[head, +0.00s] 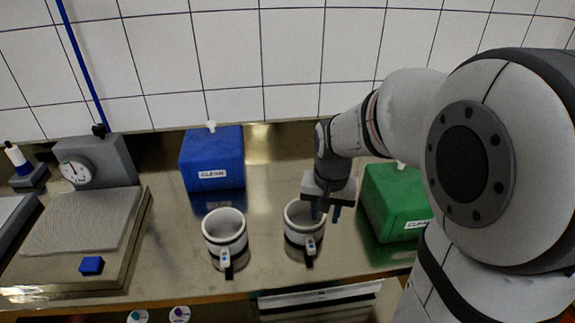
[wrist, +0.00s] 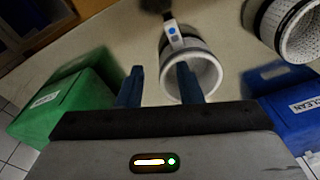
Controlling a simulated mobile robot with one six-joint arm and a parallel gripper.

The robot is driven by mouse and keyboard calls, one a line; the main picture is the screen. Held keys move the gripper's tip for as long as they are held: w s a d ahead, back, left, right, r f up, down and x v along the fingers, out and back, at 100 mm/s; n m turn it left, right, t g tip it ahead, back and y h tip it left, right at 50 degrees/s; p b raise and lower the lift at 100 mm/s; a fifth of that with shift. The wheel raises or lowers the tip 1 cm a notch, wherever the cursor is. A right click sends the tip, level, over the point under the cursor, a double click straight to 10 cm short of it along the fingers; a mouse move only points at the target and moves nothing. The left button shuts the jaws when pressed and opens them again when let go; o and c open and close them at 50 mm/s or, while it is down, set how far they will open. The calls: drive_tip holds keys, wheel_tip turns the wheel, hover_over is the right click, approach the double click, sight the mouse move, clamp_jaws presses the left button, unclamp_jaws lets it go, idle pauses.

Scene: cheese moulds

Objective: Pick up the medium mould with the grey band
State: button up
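Two white moulds with handles stand on the steel counter. The right mould (head: 291,232) has a band that looks grey; it also shows in the wrist view (wrist: 208,75), its handle with blue marks pointing up the picture. The left mould (head: 224,243) has a darker band and is partly in the wrist view (wrist: 299,32) at top right. I cannot tell their size classes. My gripper (head: 327,213) is open and empty at the right mould's rim. In the wrist view its fingers (wrist: 158,82) stand either side of the near-left rim, one overlapping the opening; contact is unclear.
A green box (head: 388,205) stands close right of my gripper. A blue box (head: 212,160) stands behind the left mould. A scale (head: 75,220) with a small blue block (head: 92,266) is at left. Counter (head: 262,270) is bare between the moulds and the front edge.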

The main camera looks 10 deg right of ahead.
drive_tip(key=m+g, duration=0.1)
drive_tip(key=m, duration=0.1)
hover_over(324, 219)
drive_tip(key=f, duration=0.2)
drive_tip(key=f+p, duration=0.1)
drive_tip(key=f, duration=0.1)
drive_tip(key=shift+s+a+f, duration=0.1)
drive_tip(key=shift+s+a, duration=0.05)
drive_tip(key=shift+s, duration=0.15)
drive_tip(key=shift+w+f, duration=0.15)
drive_tip(key=shift+f, duration=0.15)
drive_tip(key=f, duration=0.5)
drive_tip(key=f+p, duration=0.1)
drive_tip(key=f, duration=0.1)
drive_tip(key=shift+w+f, duration=0.2)
drive_tip(key=shift+w, duration=0.05)
drive_tip(key=shift+c, duration=0.2)
clamp_jaws()
